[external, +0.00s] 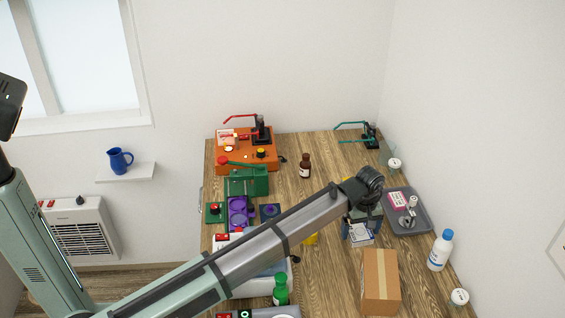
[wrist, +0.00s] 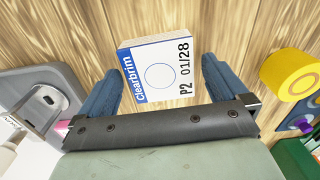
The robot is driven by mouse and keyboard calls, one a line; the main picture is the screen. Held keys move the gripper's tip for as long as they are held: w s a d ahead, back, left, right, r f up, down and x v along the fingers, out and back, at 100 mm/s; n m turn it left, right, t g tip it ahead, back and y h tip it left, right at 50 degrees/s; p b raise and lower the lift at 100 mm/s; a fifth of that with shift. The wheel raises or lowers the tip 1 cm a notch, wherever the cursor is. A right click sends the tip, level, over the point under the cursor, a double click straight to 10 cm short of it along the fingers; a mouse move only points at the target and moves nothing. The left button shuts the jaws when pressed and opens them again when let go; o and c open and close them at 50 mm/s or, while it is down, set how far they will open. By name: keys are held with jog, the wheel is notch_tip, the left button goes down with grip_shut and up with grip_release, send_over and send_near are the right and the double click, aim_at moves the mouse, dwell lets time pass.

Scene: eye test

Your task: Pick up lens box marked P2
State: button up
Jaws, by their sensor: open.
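The lens box marked P2 (wrist: 158,72) is white with a blue stripe reading "clearbrim", a blue circle and "01/28". It lies on the wooden table (external: 325,265). My gripper (wrist: 158,66) is open, with one blue finger on each side of the box in the wrist view. A gap shows beside the right finger; the left finger is close to the box's edge, and I cannot tell if it touches. In the external view my gripper (external: 362,224) is over the right part of the table, and the white box (external: 361,236) shows partly below it.
A grey tray (external: 425,227) with a pink box and metal parts is just right of my gripper. A cardboard box (external: 381,282) stands in front. A yellow roll (wrist: 291,75) lies on the other side. A white bottle (external: 439,252) stands at the right edge.

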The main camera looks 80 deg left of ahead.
jog(key=shift+c, duration=0.3)
jog(key=c, duration=1)
jog(key=shift+o, duration=0.2)
